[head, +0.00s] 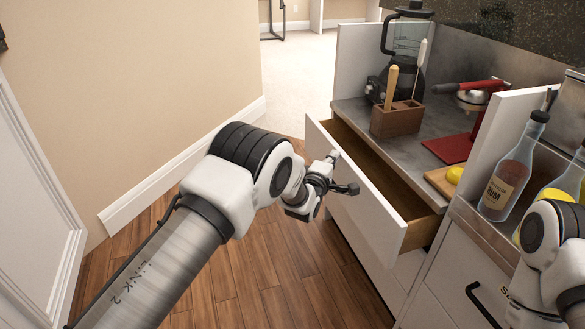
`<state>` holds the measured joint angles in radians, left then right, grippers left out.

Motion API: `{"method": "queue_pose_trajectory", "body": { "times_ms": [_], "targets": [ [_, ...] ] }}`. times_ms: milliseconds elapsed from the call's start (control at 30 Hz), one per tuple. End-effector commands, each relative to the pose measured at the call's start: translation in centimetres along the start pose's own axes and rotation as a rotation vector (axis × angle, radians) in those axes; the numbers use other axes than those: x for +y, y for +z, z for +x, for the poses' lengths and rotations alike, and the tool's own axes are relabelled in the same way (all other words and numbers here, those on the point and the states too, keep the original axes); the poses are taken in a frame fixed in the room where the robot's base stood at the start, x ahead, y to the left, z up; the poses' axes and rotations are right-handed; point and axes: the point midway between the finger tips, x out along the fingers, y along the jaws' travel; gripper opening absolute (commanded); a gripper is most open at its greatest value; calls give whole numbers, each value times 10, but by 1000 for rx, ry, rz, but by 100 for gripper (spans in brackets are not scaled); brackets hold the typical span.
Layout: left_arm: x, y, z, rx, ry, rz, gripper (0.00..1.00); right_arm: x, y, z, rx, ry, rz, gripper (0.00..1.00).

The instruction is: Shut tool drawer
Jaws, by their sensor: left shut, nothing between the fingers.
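The tool drawer (368,204) is a white-fronted drawer with a wooden inside, pulled out from the cabinet below the grey counter. The part of its inside that I can see looks empty. My left gripper (345,172) is shut and empty at the outer face of the drawer front, near its upper middle. I cannot tell whether its fingers touch the front. Of my right arm only a part shows at the lower right edge; its gripper is out of view.
On the counter (403,150) stand a blender (402,50), a wooden utensil holder (397,118) and a red press (462,140). A rum bottle (508,175) and a yellow fruit (454,175) are at the right. The wooden floor (270,265) left of the drawer is clear.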

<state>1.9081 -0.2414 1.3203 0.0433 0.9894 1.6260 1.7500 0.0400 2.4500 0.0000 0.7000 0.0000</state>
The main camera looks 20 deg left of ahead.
Motion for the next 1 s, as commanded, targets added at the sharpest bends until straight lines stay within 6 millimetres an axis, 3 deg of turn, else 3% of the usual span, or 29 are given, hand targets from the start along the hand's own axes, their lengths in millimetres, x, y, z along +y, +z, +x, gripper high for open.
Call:
{"method": "queue_pose_trajectory", "body": {
  "times_ms": [200, 400, 1000],
  "targets": [
    [-3, 32, 31, -2, 3, -1, 0, 0, 0, 15, 0, 0, 0, 40],
    [-2, 47, 47, 0, 1, -2, 0, 0, 0, 21, 0, 0, 0, 40],
    [0, 51, 52, 1, 0, 0, 0, 0, 0, 21, 0, 0, 0, 40]
  ]
}}
